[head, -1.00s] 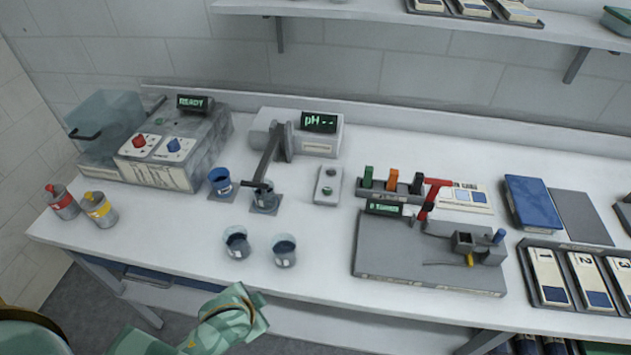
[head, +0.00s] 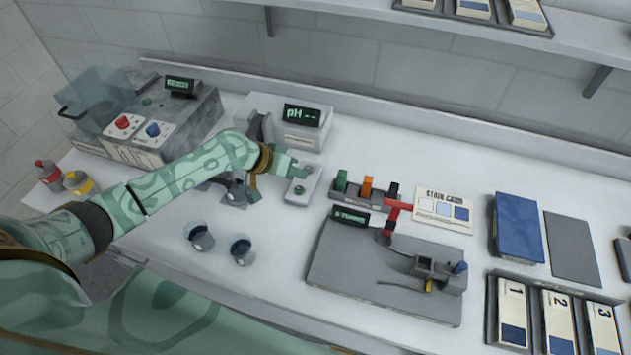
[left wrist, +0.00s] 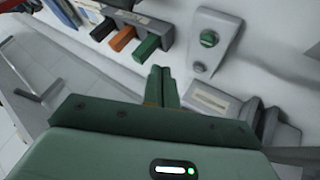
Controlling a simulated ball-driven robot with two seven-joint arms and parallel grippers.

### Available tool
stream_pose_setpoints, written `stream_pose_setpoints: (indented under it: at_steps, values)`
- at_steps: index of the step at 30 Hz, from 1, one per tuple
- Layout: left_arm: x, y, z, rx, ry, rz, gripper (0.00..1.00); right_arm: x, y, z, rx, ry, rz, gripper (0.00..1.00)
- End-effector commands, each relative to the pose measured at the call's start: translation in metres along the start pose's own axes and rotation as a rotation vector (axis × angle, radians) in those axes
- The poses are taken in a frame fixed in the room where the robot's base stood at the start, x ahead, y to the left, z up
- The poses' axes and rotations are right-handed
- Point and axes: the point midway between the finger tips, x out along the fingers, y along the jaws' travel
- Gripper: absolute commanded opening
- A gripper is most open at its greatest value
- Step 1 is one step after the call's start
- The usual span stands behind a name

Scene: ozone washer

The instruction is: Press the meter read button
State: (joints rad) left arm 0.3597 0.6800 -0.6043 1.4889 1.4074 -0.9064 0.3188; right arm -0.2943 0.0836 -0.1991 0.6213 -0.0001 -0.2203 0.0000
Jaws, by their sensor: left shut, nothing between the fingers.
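The pH meter (head: 302,114) is a grey box at the back of the bench, its dark display reading "pH --". In front of it is a small light-grey button panel (head: 304,187) with a green button (head: 299,190). In the left wrist view the green button (left wrist: 209,39) sits right of the fingertips, with a smaller grey round button (left wrist: 197,67) nearer them. My left gripper (head: 303,172) is shut and empty, over or beside the panel's far end; the head view does not show whether it touches. Its closed fingers (left wrist: 161,72) show apart from both buttons.
A rack with green, orange and black handles (head: 367,187) stands right of the panel. A grey plate (head: 385,270) with a red-handled device lies in front. Two cups (head: 241,249) stand near the front edge. My left arm hides the probe stand's lower part.

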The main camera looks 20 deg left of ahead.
Motion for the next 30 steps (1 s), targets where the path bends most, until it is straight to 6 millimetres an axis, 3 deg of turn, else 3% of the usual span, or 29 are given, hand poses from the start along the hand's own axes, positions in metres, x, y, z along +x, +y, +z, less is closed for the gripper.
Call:
stream_pose_setpoints:
  at_steps: [4,9,20,30]
  values:
    - [-0.009,-0.017,-0.02,-0.089,0.029,0.001,0.0,0.0,0.0,0.0,0.0,0.0,0.0,0.36]
    - [-0.012,-0.022,-0.026,-0.12,0.038,0.003,0.0,-0.001,-0.006,0.006,0.002,-0.009,-0.008,0.36]
    - [-0.01,-0.022,-0.024,-0.118,0.038,0.004,0.0,0.001,-0.008,0.006,0.002,-0.008,-0.01,0.36]
    - [0.013,-0.036,-0.007,-0.118,0.037,0.004,0.0,0.033,-0.007,0.01,0.001,-0.01,-0.008,0.36]
